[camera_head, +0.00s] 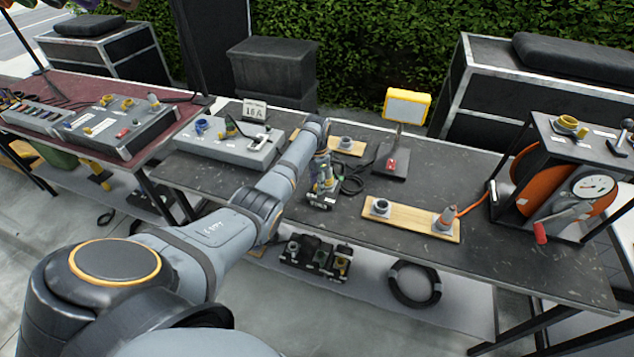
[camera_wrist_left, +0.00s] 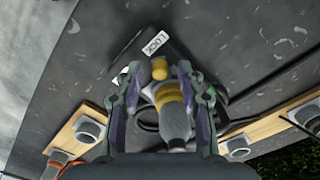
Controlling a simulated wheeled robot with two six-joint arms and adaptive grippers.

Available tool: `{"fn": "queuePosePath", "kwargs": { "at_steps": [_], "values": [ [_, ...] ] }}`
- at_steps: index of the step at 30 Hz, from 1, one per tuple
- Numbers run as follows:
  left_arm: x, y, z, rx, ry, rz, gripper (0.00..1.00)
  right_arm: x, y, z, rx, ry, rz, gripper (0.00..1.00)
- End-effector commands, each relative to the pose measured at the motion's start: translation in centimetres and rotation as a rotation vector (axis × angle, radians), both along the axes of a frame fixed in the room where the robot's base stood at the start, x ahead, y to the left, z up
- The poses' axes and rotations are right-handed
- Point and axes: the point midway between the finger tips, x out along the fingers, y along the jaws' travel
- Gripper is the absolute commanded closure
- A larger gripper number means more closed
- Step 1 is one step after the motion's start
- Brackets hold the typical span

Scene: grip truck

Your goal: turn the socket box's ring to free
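My left gripper (camera_head: 322,183) reaches down over the middle of the dark table. In the left wrist view its fingers (camera_wrist_left: 163,84) stand on either side of a grey cylindrical connector (camera_wrist_left: 175,122) with a yellow ring (camera_wrist_left: 168,95). I cannot tell whether both pads press on the ring. A small yellow knob (camera_wrist_left: 159,68) sits just beyond the ring, near a white label reading LOCK (camera_wrist_left: 157,41). The body of the socket box is mostly hidden by the gripper. My right gripper is not in view.
A wooden board with sockets (camera_head: 411,218) lies to the right, joined by an orange cable to a reel stand (camera_head: 552,122). A yellow lamp (camera_head: 407,106) stands behind. A grey panel box (camera_head: 228,150) is at left. A black cable lies beside the gripper.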

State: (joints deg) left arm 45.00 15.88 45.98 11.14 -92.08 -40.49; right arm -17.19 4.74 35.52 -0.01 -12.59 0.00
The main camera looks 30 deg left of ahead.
Motion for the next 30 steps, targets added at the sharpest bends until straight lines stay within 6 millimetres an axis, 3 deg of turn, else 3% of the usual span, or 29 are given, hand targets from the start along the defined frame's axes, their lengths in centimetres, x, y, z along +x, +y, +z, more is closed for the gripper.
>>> {"fn": "queuePosePath", "kwargs": {
  "at_steps": [8, 17, 30],
  "values": [
    [0.01, 0.0, -0.33, 0.0, 0.0, 0.0, 0.61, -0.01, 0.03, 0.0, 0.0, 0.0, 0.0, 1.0],
    [0.0, 0.0, -0.3, 0.0, 0.0, 0.0, 0.99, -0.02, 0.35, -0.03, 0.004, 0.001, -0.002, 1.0],
    [-0.02, -0.25, -0.08, 0.0, -0.001, 0.047, 1.0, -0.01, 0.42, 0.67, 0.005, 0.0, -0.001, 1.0]
  ]
}}
